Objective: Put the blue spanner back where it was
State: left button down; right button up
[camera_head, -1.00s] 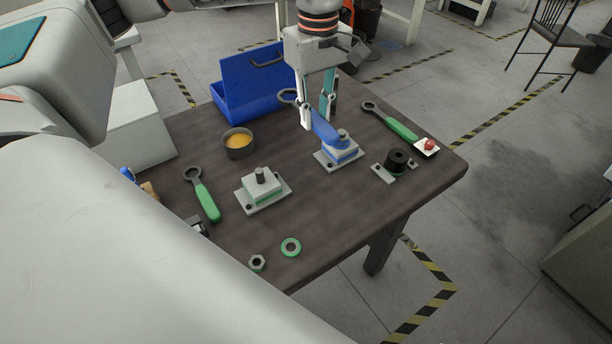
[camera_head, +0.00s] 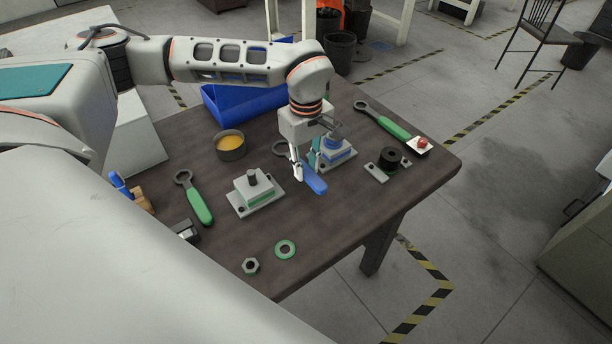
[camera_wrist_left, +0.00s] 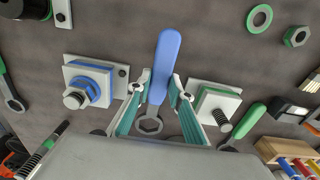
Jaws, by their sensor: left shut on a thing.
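The blue spanner (camera_head: 314,183) is in my left gripper (camera_head: 307,172), between two block fixtures. In the left wrist view the blue spanner (camera_wrist_left: 166,66) lies between the fingertips of my left gripper (camera_wrist_left: 161,88), which are shut on it, with its grey ring end (camera_wrist_left: 150,125) toward the palm. The fixture with the blue layer (camera_head: 335,152) stands to its right in the head view, partly hidden by the gripper. The fixture with the green layer (camera_head: 255,193) stands to its left. I cannot tell whether the spanner touches the table. My right gripper is not in view.
Green-handled spanners lie at the left (camera_head: 195,198) and far right (camera_head: 382,121) of the table (camera_head: 340,215). A yellow-filled bowl (camera_head: 230,146), a blue box (camera_head: 225,112), a black round part (camera_head: 389,158), a green ring (camera_head: 285,250) and a nut (camera_head: 251,266) are around. The front right is clear.

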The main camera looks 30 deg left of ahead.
aim_at(306, 170)
pick_arm(q)
jog(key=shift+f, duration=1.9)
jog(key=shift+f, duration=0.2)
jog(key=c, duration=1.8)
grip_release()
jog(key=shift+r, duration=0.1)
notch_tip(306, 170, up, 12)
jog(key=shift+r+p, duration=0.15)
jog(key=shift+p, duration=0.15)
